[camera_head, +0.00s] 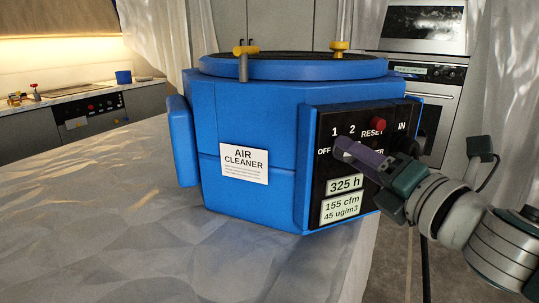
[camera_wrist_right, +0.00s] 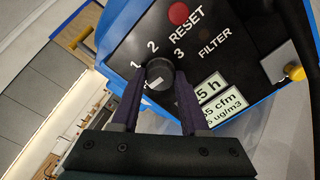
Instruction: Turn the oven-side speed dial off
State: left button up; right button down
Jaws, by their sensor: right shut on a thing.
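The blue air cleaner (camera_head: 255,120) stands on the pale counter, with a black control panel on its right face. The round black speed dial (camera_wrist_right: 159,74) is on that panel, with 1, 2 and 3 around it in the right wrist view. A white mark shows on the dial's lower part; I cannot tell which setting it points to. OFF is readable in the head view, left of my right gripper (camera_head: 345,148). My right gripper's purple fingers (camera_wrist_right: 158,102) are shut on the dial, one on each side. In the head view the gripper hides the dial. My left gripper is out of view.
A red RESET button (camera_wrist_right: 180,13) sits close to the dial, also seen in the head view (camera_head: 378,124). White readout labels (camera_head: 345,185) are below. A wall oven (camera_head: 428,80) stands behind. The counter (camera_head: 110,215) is clear at left.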

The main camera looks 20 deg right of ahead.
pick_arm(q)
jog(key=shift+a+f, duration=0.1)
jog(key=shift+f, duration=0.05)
pick_arm(e)
jog(key=shift+n, duration=0.5)
jog(key=shift+c, duration=2)
grip_release()
pick_arm(q)
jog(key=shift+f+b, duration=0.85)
jog(key=shift+b, duration=0.1)
pick_arm(e)
jog(key=s, duration=1)
